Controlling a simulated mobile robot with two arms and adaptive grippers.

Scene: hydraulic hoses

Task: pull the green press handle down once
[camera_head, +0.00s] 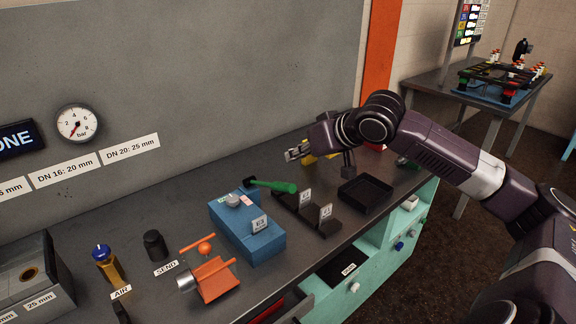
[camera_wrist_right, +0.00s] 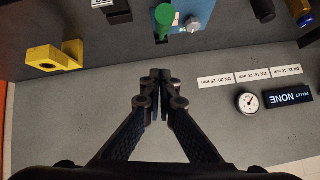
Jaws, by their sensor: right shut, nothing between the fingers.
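The green press handle (camera_head: 273,186) sticks out to the right from the top back of the blue press (camera_head: 262,243). It also shows at the top of the wrist view, where the green handle (camera_wrist_right: 164,18) points toward the camera beside the blue body (camera_wrist_right: 190,8). My right gripper (camera_head: 291,155) is in the air behind and a little right of the handle, apart from it. In the wrist view its fingertips (camera_wrist_right: 160,76) are together with nothing between them. My left gripper is in neither view.
A yellow block (camera_wrist_right: 52,58) stands at the back of the bench, partly hidden by my right gripper in the head view. A black tray (camera_head: 365,194) and a dark stand with white tags (camera_head: 326,225) lie right of the press. The grey wall panel (camera_head: 200,70) rises behind.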

